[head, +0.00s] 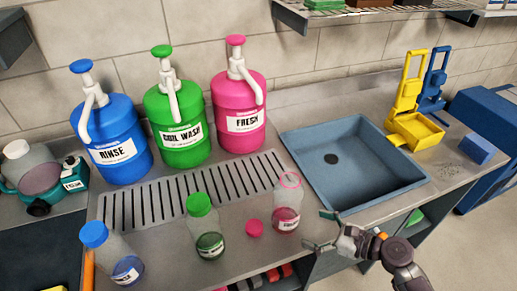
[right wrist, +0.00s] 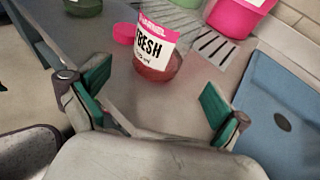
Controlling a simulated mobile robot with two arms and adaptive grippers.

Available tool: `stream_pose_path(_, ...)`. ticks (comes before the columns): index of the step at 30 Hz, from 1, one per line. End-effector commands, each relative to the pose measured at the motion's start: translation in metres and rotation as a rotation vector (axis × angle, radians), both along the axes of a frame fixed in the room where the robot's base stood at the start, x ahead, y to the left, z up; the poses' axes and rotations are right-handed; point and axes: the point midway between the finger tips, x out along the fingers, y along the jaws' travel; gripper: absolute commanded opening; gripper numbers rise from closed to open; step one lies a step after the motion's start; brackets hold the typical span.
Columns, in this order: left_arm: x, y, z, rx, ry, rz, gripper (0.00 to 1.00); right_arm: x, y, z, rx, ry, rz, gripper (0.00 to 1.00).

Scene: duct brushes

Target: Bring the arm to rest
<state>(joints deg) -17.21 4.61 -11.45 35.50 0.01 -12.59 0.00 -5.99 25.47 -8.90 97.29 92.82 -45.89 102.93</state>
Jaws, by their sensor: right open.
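My right gripper (head: 319,230) is open and empty at the counter's front edge, its two fingers spread toward a clear bottle (head: 286,217) with a pink rim and pink liquid. The right wrist view shows the green-padded fingers of the gripper (right wrist: 155,92) apart, with the FRESH-labelled bottle (right wrist: 157,50) upright beyond them. The fingers do not touch it. Its pink cap (head: 254,228) lies on the counter to its left. My left gripper is not in view.
Blue-capped (head: 120,258) and green-capped (head: 206,228) bottles stand along the front. Blue (head: 108,135), green (head: 178,125) and pink (head: 238,107) pump jugs stand behind a drain grate (head: 190,190). A blue sink (head: 350,160) and yellow tray (head: 415,132) are on the right.

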Motion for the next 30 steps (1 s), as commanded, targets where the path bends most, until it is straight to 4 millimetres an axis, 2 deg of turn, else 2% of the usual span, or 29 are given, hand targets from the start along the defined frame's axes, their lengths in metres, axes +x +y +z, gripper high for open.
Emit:
stream_pose_path(3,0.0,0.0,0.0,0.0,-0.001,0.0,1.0,-0.012,-0.017,0.005,-0.002,0.002,0.001,1.0)
stream_pose_path(9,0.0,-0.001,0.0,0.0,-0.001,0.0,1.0,-0.021,-0.03,0.011,-0.001,0.0,0.0,1.0)
stream_pose_path(13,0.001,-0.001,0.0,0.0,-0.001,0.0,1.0,-0.023,-0.031,0.011,-0.005,-0.003,0.004,1.0)
stream_pose_path(16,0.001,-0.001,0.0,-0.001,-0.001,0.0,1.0,-0.032,-0.022,0.008,-0.065,-0.051,0.055,1.0)
stream_pose_path(20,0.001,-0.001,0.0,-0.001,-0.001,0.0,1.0,-0.068,0.006,-0.006,-0.309,-0.25,0.253,1.0)
stream_pose_path(24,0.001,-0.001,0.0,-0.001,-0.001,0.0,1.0,-0.117,0.027,-0.025,-0.701,-0.575,0.591,1.0)
stream_pose_path(27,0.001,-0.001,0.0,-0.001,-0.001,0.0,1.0,-0.144,0.025,-0.033,-0.965,-0.772,0.838,1.0)
stream_pose_path(30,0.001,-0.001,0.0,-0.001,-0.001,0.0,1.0,-0.16,0.015,-0.035,-1.162,-0.894,1.04,1.0)
